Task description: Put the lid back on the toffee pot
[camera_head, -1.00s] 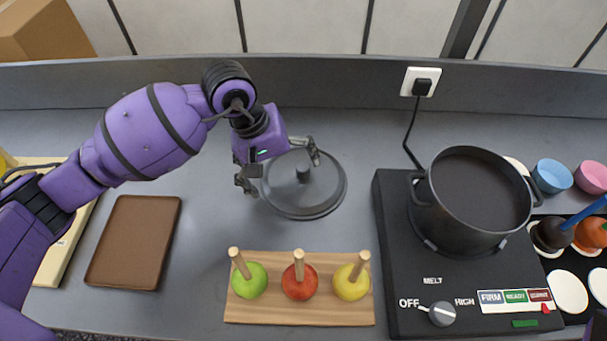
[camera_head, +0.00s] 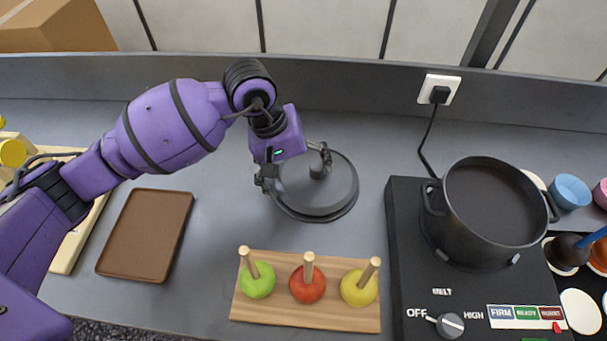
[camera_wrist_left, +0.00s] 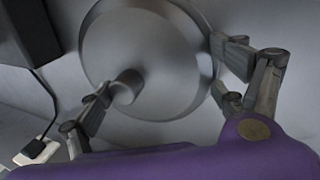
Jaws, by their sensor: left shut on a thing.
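The toffee pot (camera_head: 462,232) is black, with two handles, and stands uncovered on the hob at the right; its inside looks dark. The round grey lid (camera_head: 330,202) with a central knob (camera_head: 318,171) is at the middle of the counter, left of the hob. I cannot tell whether it rests on the counter or is slightly raised. My left gripper (camera_head: 296,172) is shut on the lid, one finger beside the knob and the other towards the rim. The left wrist view shows the lid (camera_wrist_left: 150,65) between the fingers. My right gripper is not in view.
The black hob (camera_head: 410,270) has a knob at its front and a cable to the wall socket (camera_head: 438,88). A board (camera_head: 300,318) with three apples on sticks lies in front of the lid. A brown tray (camera_head: 146,235) lies left. Cups and dipped apples stand far right.

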